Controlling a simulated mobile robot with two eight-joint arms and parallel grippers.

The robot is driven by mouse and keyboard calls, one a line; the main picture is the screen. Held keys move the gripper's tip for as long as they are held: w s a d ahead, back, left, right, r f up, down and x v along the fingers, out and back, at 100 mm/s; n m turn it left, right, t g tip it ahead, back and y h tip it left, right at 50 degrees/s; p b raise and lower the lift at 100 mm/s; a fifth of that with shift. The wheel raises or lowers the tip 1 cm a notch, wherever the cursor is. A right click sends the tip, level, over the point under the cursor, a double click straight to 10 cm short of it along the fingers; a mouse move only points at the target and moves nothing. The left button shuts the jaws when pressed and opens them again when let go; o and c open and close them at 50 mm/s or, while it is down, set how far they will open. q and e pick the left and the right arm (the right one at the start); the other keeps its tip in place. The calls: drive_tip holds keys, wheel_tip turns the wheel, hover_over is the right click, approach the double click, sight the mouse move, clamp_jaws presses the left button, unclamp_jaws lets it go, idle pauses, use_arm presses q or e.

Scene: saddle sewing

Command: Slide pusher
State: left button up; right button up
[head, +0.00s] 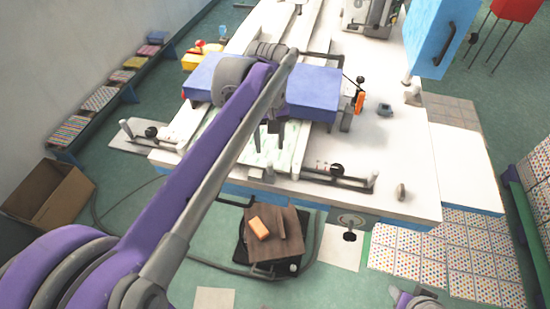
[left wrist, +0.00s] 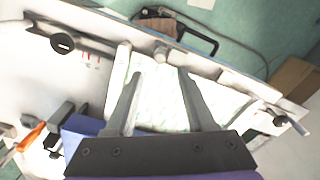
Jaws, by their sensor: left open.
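My left gripper (head: 272,140) is open and empty over a pale green patterned panel (head: 250,155) on the white sewing table. In the left wrist view the two grey fingers (left wrist: 160,74) stand apart, with the panel (left wrist: 160,98) visible between them. A blue-violet crossbar (head: 313,92) spans the pale rails, partly hidden behind my left gripper and wrist. Its edge also shows in the left wrist view (left wrist: 84,126). No part is clearly marked as the pusher, so I cannot tell which it is.
Clamps with black knobs sit at the table's front left (head: 150,132) and front right (head: 337,170). An orange-handled tool (head: 359,102) is by the crossbar's right end. A wooden-topped pedal (head: 272,235) and a cardboard box (head: 48,193) are on the floor. A blue machine housing (head: 430,40) stands at the right.

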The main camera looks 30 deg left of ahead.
sight(270, 163)
use_arm(q)
wheel_tip(270, 163, down, 9)
drive_tip(key=shift+w+r+b, duration=0.1)
drive_tip(key=shift+b, duration=0.2)
clamp_jaws()
idle(1.4)
